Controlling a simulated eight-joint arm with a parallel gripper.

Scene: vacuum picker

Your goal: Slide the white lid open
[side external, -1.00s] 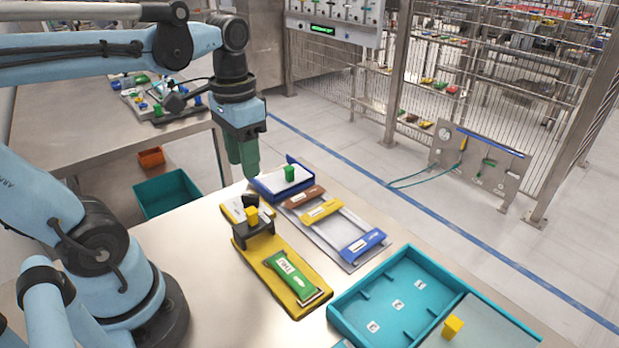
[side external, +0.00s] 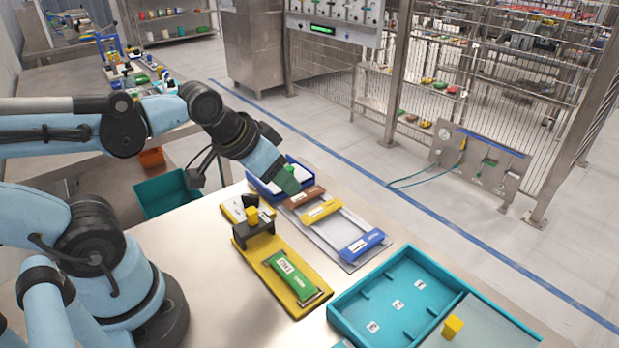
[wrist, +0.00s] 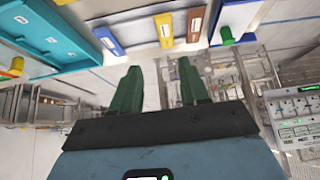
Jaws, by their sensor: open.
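The white lid (wrist: 246,12) lies in a blue frame (wrist: 243,60) at the top of the wrist view. A green knob (wrist: 227,36) stands up from the lid. In the side view my gripper (side external: 290,182) is tilted and points down to the right, over the lid area, and hides most of the lid. In the wrist view my gripper (wrist: 159,66) shows two green fingers apart with nothing between them. The knob lies to the right of and beyond the fingertips, apart from them. In the side view I cannot tell the knob clearly from the fingers.
A rack with brown, yellow and blue bars (side external: 321,211) lies right of the lid. A yellow base (side external: 262,262) with a green block (side external: 291,277) is in front. A teal tray (side external: 352,300) with a yellow knob (side external: 453,326) is at the front right. Bare table surrounds them.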

